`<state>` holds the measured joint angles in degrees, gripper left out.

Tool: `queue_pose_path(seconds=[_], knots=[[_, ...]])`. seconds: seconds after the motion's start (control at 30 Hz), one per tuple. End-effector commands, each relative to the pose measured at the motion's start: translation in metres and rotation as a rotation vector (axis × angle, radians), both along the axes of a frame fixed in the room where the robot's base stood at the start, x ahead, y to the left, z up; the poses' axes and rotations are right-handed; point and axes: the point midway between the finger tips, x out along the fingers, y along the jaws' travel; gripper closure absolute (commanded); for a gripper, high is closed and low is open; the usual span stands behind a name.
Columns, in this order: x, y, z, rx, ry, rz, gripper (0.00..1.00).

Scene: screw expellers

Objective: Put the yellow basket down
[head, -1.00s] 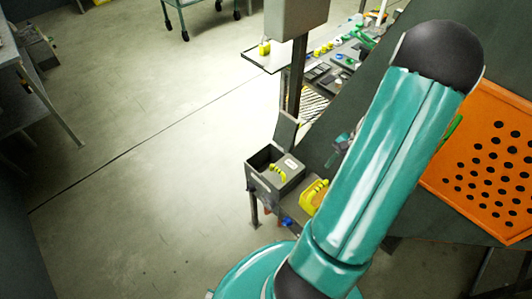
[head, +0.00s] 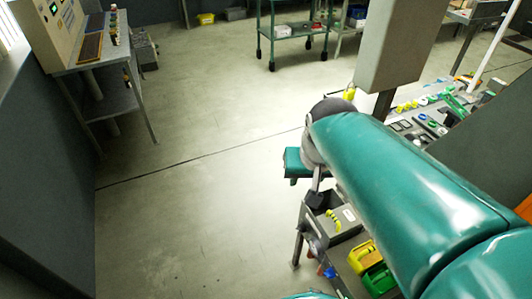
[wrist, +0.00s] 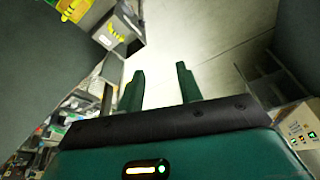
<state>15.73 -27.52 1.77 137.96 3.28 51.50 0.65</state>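A yellow basket-like container (head: 363,257) stands on a low grey surface at the lower right of the head view, beside a green one (head: 378,280). What seems to be the same yellow container (wrist: 76,8) is cut off at the top left of the wrist view. My gripper (wrist: 160,70) shows two dark green fingers, apart, with nothing between them and bare floor beyond. In the head view my arm hides much of the right side, and the fingers are not clear there.
A grey open box (head: 349,214) holding a yellow curved piece (head: 334,221) stands beside the yellow container. A control console (head: 52,30) is at the left and a green trolley (head: 300,30) at the back. The middle floor is clear.

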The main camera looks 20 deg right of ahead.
Motion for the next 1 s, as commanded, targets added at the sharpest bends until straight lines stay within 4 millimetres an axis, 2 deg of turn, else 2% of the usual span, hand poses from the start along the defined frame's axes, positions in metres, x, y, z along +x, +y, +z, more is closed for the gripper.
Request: queue_pose_path(seconds=[0.03,0.1,0.2,0.3,1.0], knots=[[-0.007,0.02,0.011,-0.019,-0.043,0.07,0.64],[-0.017,0.038,0.02,-0.04,-0.088,0.143,0.64],[-0.029,0.056,0.029,-0.056,-0.137,0.222,0.64],[-0.036,0.065,0.033,-0.066,-0.165,0.265,0.64],[-0.037,0.067,0.034,-0.067,-0.17,0.274,0.64]])
